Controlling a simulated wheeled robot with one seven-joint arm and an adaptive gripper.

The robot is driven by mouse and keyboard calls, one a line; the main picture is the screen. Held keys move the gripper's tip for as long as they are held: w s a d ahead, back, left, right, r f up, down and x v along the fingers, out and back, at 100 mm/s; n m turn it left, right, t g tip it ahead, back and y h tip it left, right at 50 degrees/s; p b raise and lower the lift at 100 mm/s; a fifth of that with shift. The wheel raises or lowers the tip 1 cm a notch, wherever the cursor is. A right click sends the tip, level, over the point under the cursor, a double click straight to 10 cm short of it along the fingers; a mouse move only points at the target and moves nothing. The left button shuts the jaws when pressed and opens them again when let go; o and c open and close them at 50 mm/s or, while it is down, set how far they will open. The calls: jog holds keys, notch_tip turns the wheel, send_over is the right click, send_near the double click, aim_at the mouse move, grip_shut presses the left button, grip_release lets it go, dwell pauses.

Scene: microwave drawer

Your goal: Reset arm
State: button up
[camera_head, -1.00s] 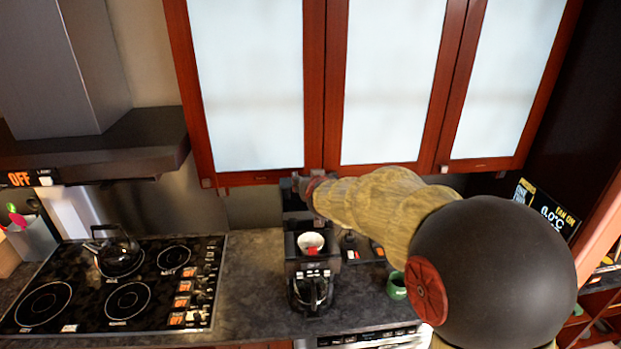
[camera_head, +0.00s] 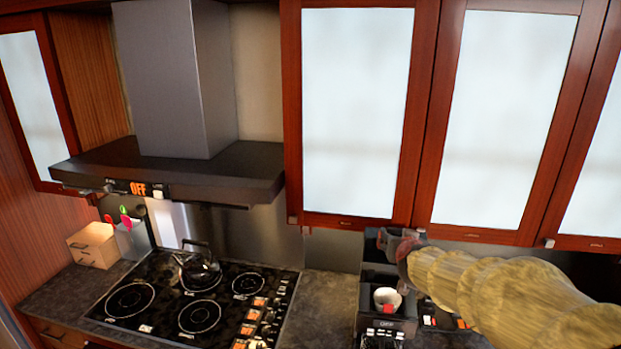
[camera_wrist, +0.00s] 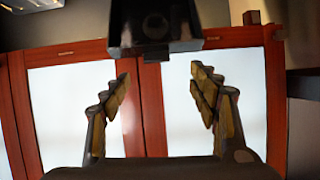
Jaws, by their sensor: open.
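My arm comes in from the lower right of the head view and reaches toward the coffee machine (camera_head: 385,325) under the wall cabinets. The gripper end (camera_head: 402,250) is small there, and its fingers are hard to make out. In the wrist view, my gripper (camera_wrist: 160,90) has its two fingers wide apart with nothing between them. Frosted cabinet doors (camera_wrist: 70,110) with red-brown frames fill the wrist view behind the fingers. A dark box-like part (camera_wrist: 155,25) shows at the top of that view.
A white cup (camera_head: 387,298) sits in the coffee machine. To the left are a black cooktop (camera_head: 165,310) with a kettle (camera_head: 198,268), and a range hood (camera_head: 180,165) above. A box (camera_head: 93,245) and a utensil holder (camera_head: 133,240) stand farther left. Counter (camera_head: 325,305) between cooktop and machine is clear.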

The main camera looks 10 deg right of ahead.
jog(key=s+a+f+n+g+y+b, duration=0.1)
jog(key=s+a+f+g+y+b, duration=0.15)
jog(key=s+a+f, duration=0.5)
jog(key=s+a+f+n+g+y+b, duration=0.1)
jog(key=s+a+f+g+y+b, duration=0.2)
jog(key=s+f, duration=0.6)
jog(key=s+a+f+n+h+b, duration=0.1)
jog(key=s+f+b, duration=0.7)
jog(key=s+b, duration=0.2)
jog(key=s+a+f+n+g+b, duration=0.1)
jog(key=s+a+f+b, duration=0.1)
jog(key=s+f+b, duration=0.7)
jog(key=s+b, duration=0.2)
jog(key=b, duration=0.3)
jog(key=shift+s+h, duration=0.3)
jog(key=shift+h, duration=0.05)
jog(key=shift+f, duration=0.1)
jog(key=shift+c, duration=0.7)
